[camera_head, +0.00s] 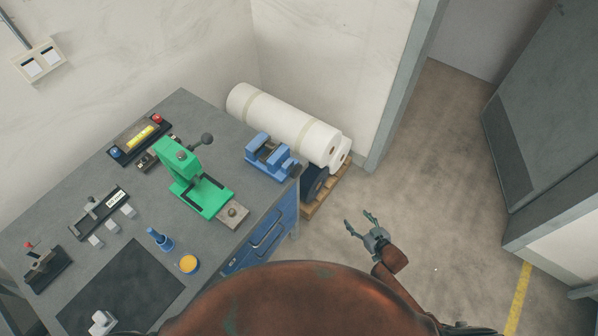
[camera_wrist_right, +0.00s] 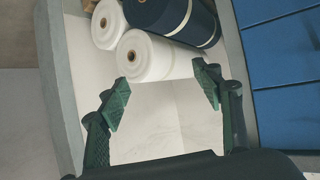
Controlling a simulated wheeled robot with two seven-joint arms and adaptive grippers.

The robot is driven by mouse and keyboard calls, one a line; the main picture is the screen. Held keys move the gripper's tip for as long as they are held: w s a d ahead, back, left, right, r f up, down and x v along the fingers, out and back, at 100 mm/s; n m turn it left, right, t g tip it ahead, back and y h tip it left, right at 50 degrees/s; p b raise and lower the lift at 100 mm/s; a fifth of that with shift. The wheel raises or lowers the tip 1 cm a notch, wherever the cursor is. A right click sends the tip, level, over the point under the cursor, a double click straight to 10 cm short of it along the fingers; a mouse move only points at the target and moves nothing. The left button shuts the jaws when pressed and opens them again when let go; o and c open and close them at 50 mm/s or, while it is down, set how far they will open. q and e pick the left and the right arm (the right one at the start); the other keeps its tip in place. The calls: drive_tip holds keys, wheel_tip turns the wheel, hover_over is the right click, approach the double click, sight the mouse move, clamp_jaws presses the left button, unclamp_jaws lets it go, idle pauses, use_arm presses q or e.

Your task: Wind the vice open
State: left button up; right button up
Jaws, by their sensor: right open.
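The blue vice (camera_head: 270,156) is mounted at the right corner of the grey workbench in the head view. Its handle cannot be made out clearly, and I cannot tell how far apart its jaws are. My right gripper (camera_head: 361,222) is open and empty, out over the floor to the right of the bench and apart from the vice. In the right wrist view its two green fingers (camera_wrist_right: 163,92) are spread with nothing between them. The vice does not show in the wrist view. My left gripper is not in view.
A green press (camera_head: 198,190) stands on the workbench (camera_head: 187,103) left of the vice. White rolls (camera_head: 285,125) lie on a pallet behind the bench corner; rolls also show in the wrist view (camera_wrist_right: 145,55). Blue drawers (camera_head: 262,236) face the front.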

drive_tip(key=w+a+r+n+y, duration=0.1)
drive_tip(key=w+a+r+y, duration=0.1)
drive_tip(key=a+r, duration=0.45)
drive_tip(key=w+a+r+n+y, duration=0.2)
drive_tip(key=w+a+r+y, duration=0.15)
drive_tip(key=r, duration=0.55)
drive_tip(key=n+y, duration=0.3)
drive_tip(key=y, duration=0.1)
approach(298, 172)
drive_tip(key=x, duration=0.2)
drive_tip(key=shift+g, duration=0.4)
drive_tip(key=x, duration=0.7)
drive_tip(key=shift+w+d+r, duration=0.1)
drive_tip(key=shift+d, duration=0.05)
drive_tip(key=shift+w+a+b, duration=0.2)
drive_tip(key=shift+a+b, duration=0.1)
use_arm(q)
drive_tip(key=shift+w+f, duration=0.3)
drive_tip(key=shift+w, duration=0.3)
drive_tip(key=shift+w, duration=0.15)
use_arm(e)
drive_tip(key=shift+c, duration=0.2)
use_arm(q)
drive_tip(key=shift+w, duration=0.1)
use_arm(e)
drive_tip(key=c, duration=1.1)
